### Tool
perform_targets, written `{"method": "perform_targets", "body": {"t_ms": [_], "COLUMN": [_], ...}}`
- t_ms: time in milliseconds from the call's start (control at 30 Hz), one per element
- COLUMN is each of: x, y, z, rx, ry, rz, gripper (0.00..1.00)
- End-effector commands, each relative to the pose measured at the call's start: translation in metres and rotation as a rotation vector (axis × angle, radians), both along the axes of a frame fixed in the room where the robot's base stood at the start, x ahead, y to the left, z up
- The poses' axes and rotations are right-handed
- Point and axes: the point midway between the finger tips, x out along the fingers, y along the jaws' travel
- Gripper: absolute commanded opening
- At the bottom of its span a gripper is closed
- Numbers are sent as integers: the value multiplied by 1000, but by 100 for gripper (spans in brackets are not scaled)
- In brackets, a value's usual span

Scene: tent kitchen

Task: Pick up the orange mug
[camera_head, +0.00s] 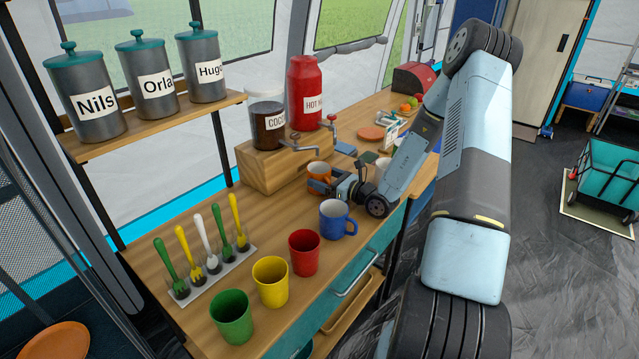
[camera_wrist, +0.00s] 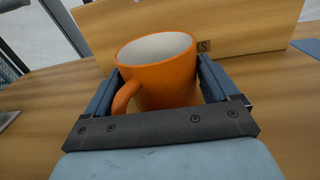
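The orange mug (camera_head: 318,171) stands upright on the wooden counter, in front of the wooden dispenser box. In the wrist view the orange mug (camera_wrist: 165,78) is large and central, its handle toward the lower left and its inside pale. My gripper (camera_head: 325,181) is low at the mug. In the wrist view my gripper (camera_wrist: 160,70) has one finger on each side of the mug. The fingers are apart, with a small gap at the right of the mug. The left finger is close to the handle, and whether it touches is unclear. My gripper partly hides the mug in the head view.
A blue mug (camera_head: 337,219) stands just in front of my gripper. Red (camera_head: 304,253), yellow (camera_head: 271,282) and green (camera_head: 232,317) cups line the counter's front edge. The wooden box (camera_head: 275,167) with dispensers is close behind the mug. A cutlery rack (camera_head: 215,275) stands left.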

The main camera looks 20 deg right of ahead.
Motion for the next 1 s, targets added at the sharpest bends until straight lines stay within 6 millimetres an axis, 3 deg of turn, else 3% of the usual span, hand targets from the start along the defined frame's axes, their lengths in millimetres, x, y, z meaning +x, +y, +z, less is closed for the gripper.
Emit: {"method": "perform_targets", "body": {"t_ms": [67, 467, 1000], "x": [0, 0, 0], "y": [0, -1, -1], "z": [0, 0, 10], "rx": [0, 1, -2], "ry": [0, -1, -3], "rz": [0, 0, -1], "gripper": [80, 42, 41]}}
